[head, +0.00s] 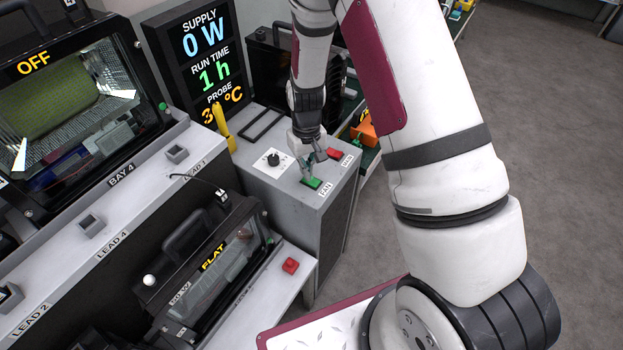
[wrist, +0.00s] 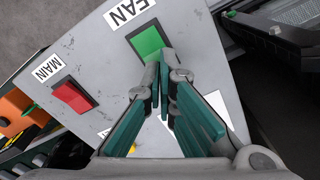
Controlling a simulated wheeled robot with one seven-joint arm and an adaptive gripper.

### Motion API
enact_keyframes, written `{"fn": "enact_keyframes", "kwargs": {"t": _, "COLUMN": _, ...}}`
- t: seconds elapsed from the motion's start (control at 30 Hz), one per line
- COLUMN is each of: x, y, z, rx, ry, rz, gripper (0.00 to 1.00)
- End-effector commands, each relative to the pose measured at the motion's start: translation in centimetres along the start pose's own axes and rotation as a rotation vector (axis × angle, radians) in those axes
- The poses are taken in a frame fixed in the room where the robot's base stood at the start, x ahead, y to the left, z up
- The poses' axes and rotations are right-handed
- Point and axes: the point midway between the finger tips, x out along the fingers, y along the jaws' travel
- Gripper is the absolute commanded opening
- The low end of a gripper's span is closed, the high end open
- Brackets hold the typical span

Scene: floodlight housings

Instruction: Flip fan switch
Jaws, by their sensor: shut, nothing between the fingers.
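The fan switch is a green rocker (head: 312,183) beside a FAN label on top of a grey control box (head: 315,202). In the wrist view the green switch (wrist: 148,42) lies just beyond my fingertips. My gripper (head: 317,158) is shut and empty, pointing down over the box top. In the wrist view its fingertips (wrist: 164,60) overlap the near edge of the green switch; I cannot tell whether they touch it. A red switch (wrist: 74,96) labelled MAIN sits to the side; it also shows in the head view (head: 334,153).
A round dial (head: 273,159) is on the same box top. A display (head: 205,55) behind reads supply 0 W, run time 1 h. A yellow probe (head: 222,128) stands near it. A floodlight marked FLAT (head: 215,258) and a red button (head: 290,265) are in front.

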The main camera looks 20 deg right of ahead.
Motion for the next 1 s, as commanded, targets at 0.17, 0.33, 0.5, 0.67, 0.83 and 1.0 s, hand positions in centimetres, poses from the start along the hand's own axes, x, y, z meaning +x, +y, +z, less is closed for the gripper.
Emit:
{"fn": "enact_keyframes", "kwargs": {"t": 0.17, "x": 0.3, "y": 0.0, "z": 0.0, "rx": 0.0, "ry": -0.001, "rz": 0.0, "gripper": 0.0}}
{"fn": "enact_keyframes", "kwargs": {"t": 0.33, "x": 0.5, "y": 0.0, "z": 0.0, "rx": 0.0, "ry": 0.0, "rz": 0.0, "gripper": 0.0}}
{"fn": "enact_keyframes", "kwargs": {"t": 0.5, "x": 0.7, "y": 0.0, "z": 0.0, "rx": 0.0, "ry": 0.0, "rz": 0.0, "gripper": 0.0}}
{"fn": "enact_keyframes", "kwargs": {"t": 0.67, "x": 0.9, "y": 0.0, "z": 0.0, "rx": 0.0, "ry": 0.0, "rz": 0.0, "gripper": 0.0}}
{"fn": "enact_keyframes", "kwargs": {"t": 0.83, "x": 1.2, "y": 0.0, "z": 0.0, "rx": 0.0, "ry": 0.0, "rz": 0.0, "gripper": 0.0}}
{"fn": "enact_keyframes", "kwargs": {"t": 1.0, "x": 1.4, "y": 0.0, "z": 0.0, "rx": 0.0, "ry": 0.0, "rz": 0.0, "gripper": 0.0}}
